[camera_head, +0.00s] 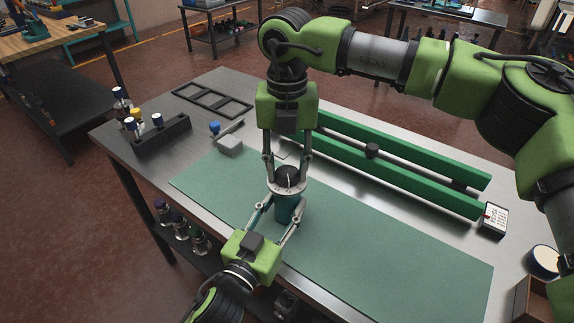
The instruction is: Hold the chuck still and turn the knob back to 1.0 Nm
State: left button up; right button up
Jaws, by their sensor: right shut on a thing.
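A dark teal cylindrical body (285,208), which looks like the chuck, stands upright on the green mat. On its top is a round black knob (288,174) with a light mark, above a pale metal rim. My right gripper (287,182) comes down from above, shut on the knob with one finger on each side. My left gripper (284,210) reaches in from below, one finger on each side of the teal body. Whether its fingertips press on the body cannot be told. The dial's setting is too small to read.
The green mat (400,265) is mostly bare to the right. Behind it lie long green rails (400,175) with a rod. A black holder (162,135) with colored-top pieces, a grey block (229,145) and a black frame (212,100) are left. A small white-faced device (495,217) sits right.

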aim_at(288, 172)
jog(key=n, duration=0.3)
jog(key=shift+n, duration=2.1)
jog(key=o, duration=1.1)
notch_tip(288, 172, up, 12)
jog(key=shift+r, duration=0.1)
